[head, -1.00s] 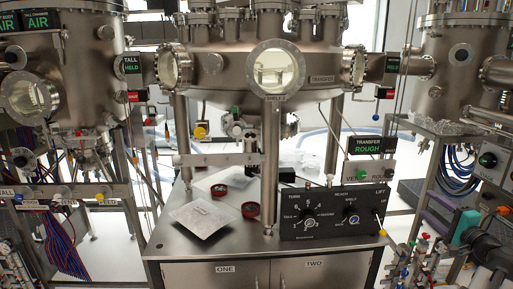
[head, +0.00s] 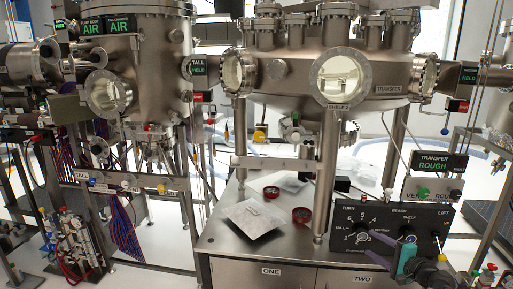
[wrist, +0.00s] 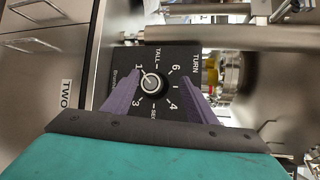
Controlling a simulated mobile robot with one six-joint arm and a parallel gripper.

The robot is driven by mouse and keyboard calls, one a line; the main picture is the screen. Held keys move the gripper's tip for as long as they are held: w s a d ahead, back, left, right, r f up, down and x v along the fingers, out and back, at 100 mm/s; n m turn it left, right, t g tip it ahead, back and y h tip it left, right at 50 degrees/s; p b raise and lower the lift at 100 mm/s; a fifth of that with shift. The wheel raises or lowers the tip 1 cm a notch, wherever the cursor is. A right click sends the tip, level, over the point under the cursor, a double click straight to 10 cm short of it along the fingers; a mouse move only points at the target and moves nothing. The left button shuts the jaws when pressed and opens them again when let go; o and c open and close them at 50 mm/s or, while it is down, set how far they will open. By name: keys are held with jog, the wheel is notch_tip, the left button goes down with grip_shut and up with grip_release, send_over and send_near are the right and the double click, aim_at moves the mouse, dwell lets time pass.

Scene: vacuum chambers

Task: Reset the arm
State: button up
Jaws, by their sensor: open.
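My gripper (head: 402,258) is at the lower right in the head view, in front of the black control panel (head: 344,216). In the wrist view my gripper (wrist: 160,78) has its two purple fingers spread and empty. The TURN knob (wrist: 152,83) shows between the fingers, with numbers and the words TALL and TURN around it. I cannot tell whether the fingertips reach past the knob or stop short of it. The TURN knob also shows in the head view (head: 361,237). The REACH/SHELF knob (head: 408,239) is partly hidden by my gripper.
The transfer chamber (head: 290,75) is above on posts. A TRANSFER ROUGH sign (head: 440,162) and vent box (head: 433,191) stand behind the panel.

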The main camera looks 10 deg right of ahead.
jog(key=w+a+f+n+g+y, duration=0.25)
jog(key=a+f, duration=0.45)
jog(key=a, duration=0.4)
jog(key=s+a+f+n+g+y+p, duration=0.1)
jog(key=s+a+f+n+g, duration=0.15)
jog(key=a+f, duration=0.5)
jog(key=s+a+f+n+g+y+p, duration=0.1)
jog(key=s+a+f+g, duration=0.3)
jog(key=a, duration=0.7)
jog(key=s+a+f+n+g, duration=0.1)
jog(key=a+f+g, duration=0.1)
jog(key=a+f, duration=0.7)
jog(key=s+a+f+n+g+h+p, duration=0.1)
jog(key=s+a+f+n+g, duration=0.3)
jog(key=s, duration=0.5)
jog(key=s+a+f+n+g+h+p, duration=0.1)
jog(key=s+a+f+g, duration=0.2)
jog(key=s+a+f, duration=0.45)
jog(key=s+d+f+n+g+h, duration=0.2)
jog(key=s+d+n+h, duration=0.3)
jog(key=s+d, duration=0.6)
jog(key=shift+s+g+h, duration=0.4)
jog(key=shift+s+h, duration=0.25)
jog(key=shift+s, duration=0.65)
